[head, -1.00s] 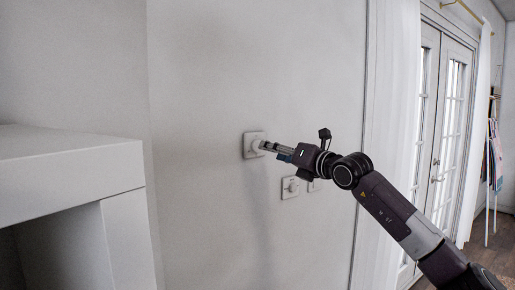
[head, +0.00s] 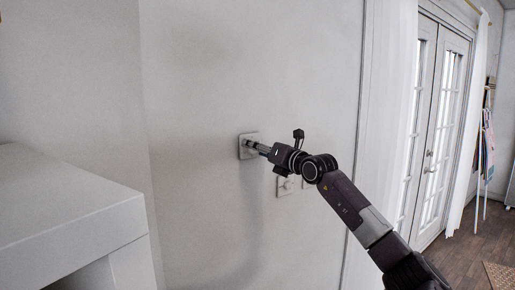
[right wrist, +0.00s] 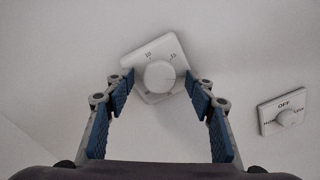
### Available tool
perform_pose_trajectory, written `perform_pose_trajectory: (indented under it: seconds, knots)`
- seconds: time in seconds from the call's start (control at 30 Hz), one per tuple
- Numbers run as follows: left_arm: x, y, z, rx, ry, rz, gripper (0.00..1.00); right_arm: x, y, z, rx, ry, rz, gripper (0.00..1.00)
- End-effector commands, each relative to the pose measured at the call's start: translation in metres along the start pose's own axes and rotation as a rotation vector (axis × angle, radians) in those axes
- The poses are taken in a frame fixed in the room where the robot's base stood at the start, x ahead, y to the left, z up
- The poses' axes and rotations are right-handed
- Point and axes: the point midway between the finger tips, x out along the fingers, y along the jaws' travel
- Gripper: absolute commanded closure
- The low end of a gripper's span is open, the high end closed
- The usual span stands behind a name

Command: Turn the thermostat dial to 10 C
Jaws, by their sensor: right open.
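The plate looks tilted there, with marks reading 10 at upper left and 15 at upper right. The blue-padded fingers are open, one on each side of the dial, with gaps visible. It is too small to tell where the dial points. My right gripper also shows in the head view (head: 256,147), at the plate. My left gripper is not in view.
A second wall control (head: 285,186), marked OFF in the right wrist view (right wrist: 284,112), is below and right of the thermostat. A white cabinet (head: 70,215) stands at left; curtain (head: 385,120) and glass doors (head: 436,130) are right.

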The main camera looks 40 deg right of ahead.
Motion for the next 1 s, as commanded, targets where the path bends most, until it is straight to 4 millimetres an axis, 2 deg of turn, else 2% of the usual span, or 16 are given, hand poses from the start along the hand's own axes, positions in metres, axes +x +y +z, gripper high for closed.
perform_pose_trajectory:
  seconds: [0.07, 0.47, 0.77, 1.0]
  knots:
    - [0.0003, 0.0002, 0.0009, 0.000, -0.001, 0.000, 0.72, -0.0001, 0.0000, -0.0002, 0.000, 0.000, 0.000, 0.50]
    - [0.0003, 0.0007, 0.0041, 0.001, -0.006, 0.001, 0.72, -0.0003, 0.0001, 0.0000, 0.001, 0.000, 0.000, 0.92]
    - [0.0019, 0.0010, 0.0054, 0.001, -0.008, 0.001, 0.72, -0.0004, -0.0001, -0.0001, -0.038, 0.000, 0.000, 0.92]
    - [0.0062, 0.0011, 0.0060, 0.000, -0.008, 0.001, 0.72, -0.0004, -0.0001, -0.0002, -0.176, -0.001, 0.001, 0.92]
